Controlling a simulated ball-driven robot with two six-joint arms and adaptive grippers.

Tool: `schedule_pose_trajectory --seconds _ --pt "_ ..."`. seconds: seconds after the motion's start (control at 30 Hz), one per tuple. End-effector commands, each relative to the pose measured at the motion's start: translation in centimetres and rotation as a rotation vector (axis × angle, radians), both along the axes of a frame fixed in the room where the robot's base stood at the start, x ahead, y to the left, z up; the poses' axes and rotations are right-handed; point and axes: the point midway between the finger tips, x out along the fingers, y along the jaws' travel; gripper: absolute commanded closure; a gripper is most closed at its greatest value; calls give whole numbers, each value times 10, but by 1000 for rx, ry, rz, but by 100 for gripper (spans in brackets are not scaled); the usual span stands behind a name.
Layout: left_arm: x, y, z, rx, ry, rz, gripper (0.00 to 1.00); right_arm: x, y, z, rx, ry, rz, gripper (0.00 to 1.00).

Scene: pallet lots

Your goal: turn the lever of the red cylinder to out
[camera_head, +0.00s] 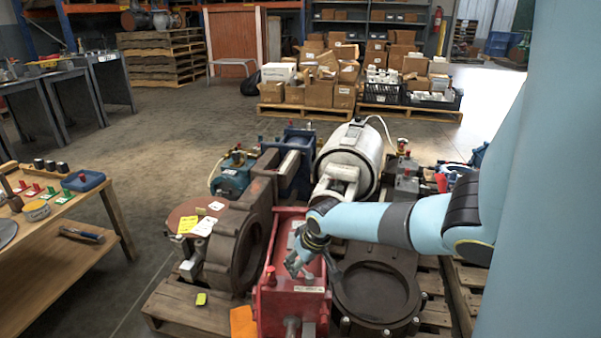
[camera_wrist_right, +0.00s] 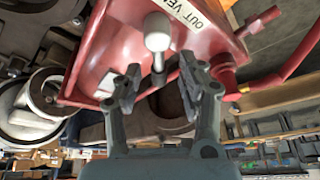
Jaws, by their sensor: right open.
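The red cylinder (camera_head: 270,312) is a boxy red casting lying on a pallet, low in the middle of the head view. It fills the upper part of the right wrist view (camera_wrist_right: 98,55), where a pale label (camera_wrist_right: 203,12) reads "OUT VEN", cut off by the edge. A lever with a light grey rounded knob (camera_wrist_right: 157,32) stands out from the red body beside that label. My right gripper (camera_head: 308,268) hangs over the red cylinder. In the right wrist view my right gripper (camera_wrist_right: 160,88) is open, with the lever's stem between its fingertips; contact is unclear.
A rusty round housing (camera_head: 235,245) stands left of the red cylinder, and a dark flanged ring (camera_head: 376,297) sits close on the right. A white tank (camera_head: 350,155) is behind. A wooden bench (camera_head: 62,268) is at left. Open floor (camera_head: 165,125) lies beyond.

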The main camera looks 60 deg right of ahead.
Motion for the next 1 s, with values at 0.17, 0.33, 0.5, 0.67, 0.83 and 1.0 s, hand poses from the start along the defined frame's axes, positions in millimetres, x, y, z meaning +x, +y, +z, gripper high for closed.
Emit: schedule_pose_trajectory --seconds 0.17,0.33,0.5,0.67,0.83,1.0 --pt "3 0 0 0 -6 -1 59 -1 -1 4 -2 -1 1 60" --pt "2 0 0 0 -4 0 59 -8 1 20 -3 0 3 60" --pt "2 0 0 0 -3 0 59 -21 4 50 -5 0 6 60" --pt "1 0 0 0 -3 0 59 -32 8 79 -4 0 5 60" --pt "1 0 0 0 -3 0 59 -41 10 102 -5 1 3 60" --pt "1 0 0 0 -2 0 59 -44 13 110 0 1 1 60"
